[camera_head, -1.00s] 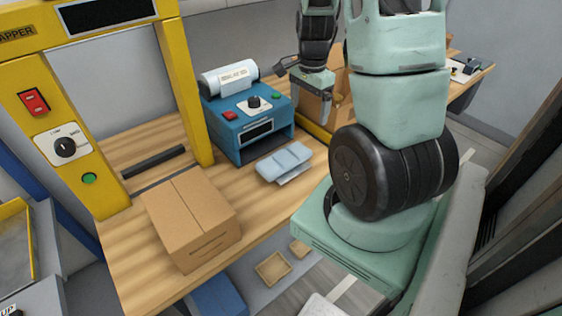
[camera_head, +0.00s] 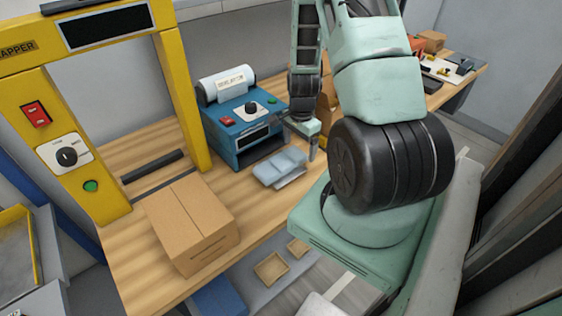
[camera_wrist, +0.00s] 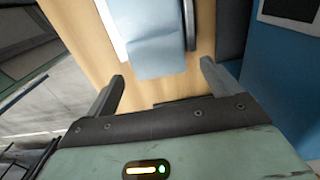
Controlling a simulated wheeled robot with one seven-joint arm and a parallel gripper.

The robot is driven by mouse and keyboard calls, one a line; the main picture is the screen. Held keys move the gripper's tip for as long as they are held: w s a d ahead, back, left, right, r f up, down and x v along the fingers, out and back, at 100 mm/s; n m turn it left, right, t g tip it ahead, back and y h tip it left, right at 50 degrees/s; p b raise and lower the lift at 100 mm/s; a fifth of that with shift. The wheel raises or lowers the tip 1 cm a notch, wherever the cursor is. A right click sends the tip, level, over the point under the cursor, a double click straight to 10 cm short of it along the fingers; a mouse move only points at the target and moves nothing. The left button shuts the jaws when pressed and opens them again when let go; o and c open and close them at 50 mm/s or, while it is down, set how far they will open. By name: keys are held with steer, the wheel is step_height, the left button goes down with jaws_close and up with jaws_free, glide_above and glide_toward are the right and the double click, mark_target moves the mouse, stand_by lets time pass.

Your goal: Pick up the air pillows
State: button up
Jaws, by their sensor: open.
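The air pillows (camera_head: 279,166) are a pale blue, puffy strip lying on the wooden bench in front of the blue pillow machine, with a white sheet-like edge under them. In the wrist view the pale blue pillows (camera_wrist: 152,45) lie beyond the fingertips, roughly between the two fingers. My gripper (camera_head: 303,142) is to the right of the pillows in the head view, pointing down, apart from them. In the wrist view my gripper (camera_wrist: 163,78) has its two fingers spread wide with nothing between them.
The blue machine (camera_head: 238,124) with a white roll stands just behind the pillows. A closed cardboard box (camera_head: 189,222) sits to the left on the wooden bench (camera_head: 140,270), beside a yellow wrapper frame (camera_head: 184,105). The bench in front of the pillows is clear.

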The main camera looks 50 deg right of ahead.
steer(key=shift+f, duration=0.65)
steer(key=c, duration=1.1)
steer(key=shift+o, duration=0.2)
